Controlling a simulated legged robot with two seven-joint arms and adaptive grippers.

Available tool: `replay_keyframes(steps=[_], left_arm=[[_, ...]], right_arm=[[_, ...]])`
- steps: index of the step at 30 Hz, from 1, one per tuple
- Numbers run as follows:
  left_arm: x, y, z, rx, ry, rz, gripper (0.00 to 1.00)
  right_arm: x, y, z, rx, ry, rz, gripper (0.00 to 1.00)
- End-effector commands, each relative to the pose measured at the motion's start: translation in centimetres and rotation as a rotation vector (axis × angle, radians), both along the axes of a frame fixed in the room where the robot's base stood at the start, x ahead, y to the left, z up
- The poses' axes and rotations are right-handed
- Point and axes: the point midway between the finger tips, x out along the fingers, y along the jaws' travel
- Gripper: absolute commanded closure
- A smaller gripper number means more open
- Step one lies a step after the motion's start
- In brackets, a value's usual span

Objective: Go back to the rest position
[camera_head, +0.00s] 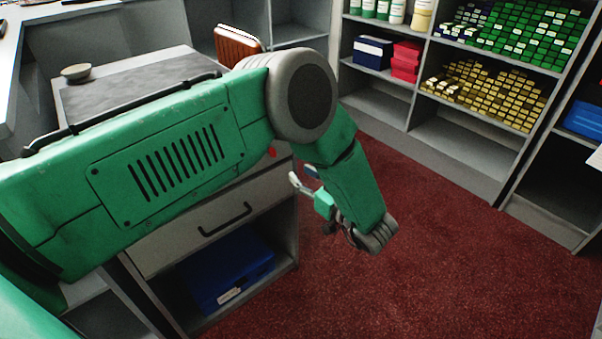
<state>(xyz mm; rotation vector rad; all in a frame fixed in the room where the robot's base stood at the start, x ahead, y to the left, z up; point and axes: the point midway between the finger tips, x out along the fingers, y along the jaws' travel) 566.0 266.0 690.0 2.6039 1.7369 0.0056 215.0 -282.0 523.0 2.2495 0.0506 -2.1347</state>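My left arm comes in from the left and bends down over the floor in front of the counter. My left gripper (304,179) is small and partly hidden by my own forearm, in front of the counter's drawer side. Pale finger parts show, but I cannot tell whether they are open or shut, and I see nothing held. My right gripper is not in view.
A counter with a grey mat (130,88) and a small bowl (76,72) stands behind my arm. Below are a drawer (215,225) and a blue box (228,272). Shelves (465,145) with colored boxes stand at the back right. The red carpet (450,260) is clear.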

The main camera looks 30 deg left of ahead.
Motion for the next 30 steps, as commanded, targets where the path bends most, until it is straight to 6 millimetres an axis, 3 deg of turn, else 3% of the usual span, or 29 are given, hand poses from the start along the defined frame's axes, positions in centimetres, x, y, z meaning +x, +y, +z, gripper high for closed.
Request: replay_keyframes(steps=[11,14,17,20,24,30], left_arm=[[0.1,0.2,-0.2,-0.002,0.009,-0.031,0.71],[0.4,0.8,-1.1,-0.022,0.054,-0.155,0.71],[-0.1,1.3,-3.5,-0.081,0.174,-0.374,0.71],[-3.4,1.4,-7.0,-0.200,0.382,-0.612,0.71],[-12.9,1.1,-11.2,-0.423,0.741,-0.841,0.71],[-26.6,1.3,-11.7,-0.683,1.134,-0.951,0.71]], right_arm=[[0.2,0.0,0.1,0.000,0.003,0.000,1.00],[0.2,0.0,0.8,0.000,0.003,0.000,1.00],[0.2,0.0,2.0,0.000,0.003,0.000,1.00],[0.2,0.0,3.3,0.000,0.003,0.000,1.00],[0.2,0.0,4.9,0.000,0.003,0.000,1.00],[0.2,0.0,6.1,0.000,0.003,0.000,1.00]])
